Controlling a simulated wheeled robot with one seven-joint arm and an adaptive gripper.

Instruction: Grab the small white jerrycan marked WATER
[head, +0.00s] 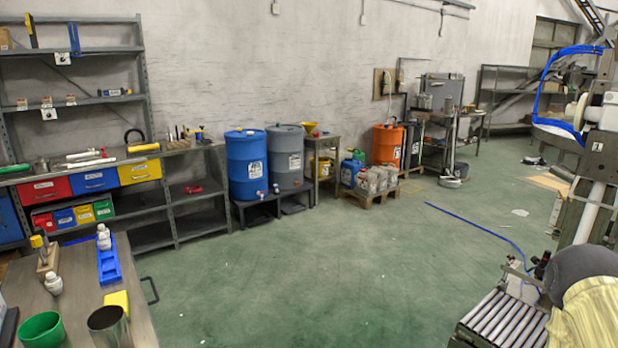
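Several small whitish-grey jerrycans (367,182) stand close together on a low wooden pallet (368,199) by the back wall, right of centre. They are far off and small in the picture, so I cannot read which one is marked WATER. They partly hide one another. A blue jerrycan (350,174) stands at their left, with another blue and green container behind. My gripper is not in view.
A blue drum (247,160) and a grey drum (286,150) stand left of the pallet, an orange drum (386,145) behind it. The green floor (330,265) is open ahead. A table (75,310) is at left, a roller conveyor (500,320) at right; a blue hose (475,226) crosses the floor.

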